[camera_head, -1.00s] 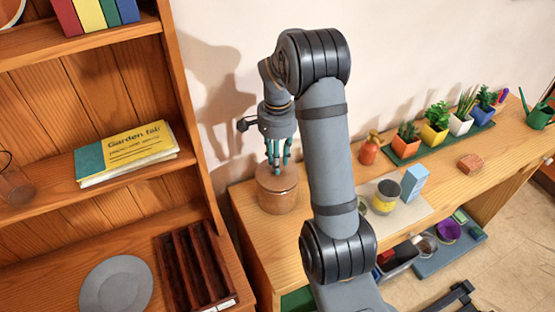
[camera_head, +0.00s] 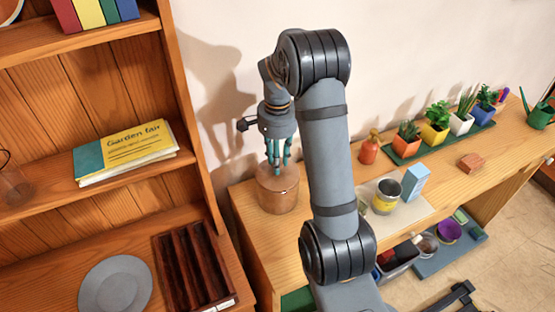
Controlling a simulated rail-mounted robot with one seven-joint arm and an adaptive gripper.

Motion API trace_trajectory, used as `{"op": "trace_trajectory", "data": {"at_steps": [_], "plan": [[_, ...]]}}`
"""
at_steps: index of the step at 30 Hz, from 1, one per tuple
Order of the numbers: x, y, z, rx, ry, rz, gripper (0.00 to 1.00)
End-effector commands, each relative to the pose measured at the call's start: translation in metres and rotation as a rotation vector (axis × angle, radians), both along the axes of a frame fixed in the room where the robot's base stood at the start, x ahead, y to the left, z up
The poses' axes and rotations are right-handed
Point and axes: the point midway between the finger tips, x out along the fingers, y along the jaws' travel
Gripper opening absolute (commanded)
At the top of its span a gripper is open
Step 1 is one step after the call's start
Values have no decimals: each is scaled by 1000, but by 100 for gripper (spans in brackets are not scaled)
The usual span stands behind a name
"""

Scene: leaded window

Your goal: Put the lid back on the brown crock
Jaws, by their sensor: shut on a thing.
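The brown crock (camera_head: 277,200) stands upright at the left end of the wooden bench, near the wall. Its round lid (camera_head: 262,177) is at the crock's top and looks level. I cannot tell whether it is fully seated. My gripper (camera_head: 277,167) points straight down over the middle of the lid. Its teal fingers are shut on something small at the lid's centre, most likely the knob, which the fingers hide.
A can (camera_head: 386,196) and a blue-white carton (camera_head: 415,182) stand on a pale mat to the right. An orange spray bottle (camera_head: 369,151) and a tray of potted plants (camera_head: 440,142) are farther back. A wooden shelf (camera_head: 190,110) rises close on the left.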

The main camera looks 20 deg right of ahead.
Motion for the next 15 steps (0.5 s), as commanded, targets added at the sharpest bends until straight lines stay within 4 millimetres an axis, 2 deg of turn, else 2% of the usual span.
{"op": "trace_trajectory", "data": {"at_steps": [14, 15], "plan": [[0, 0, 0, 0, -1, 0, 0], [0, 0, 0, 0, -1, 0, 28]]}}
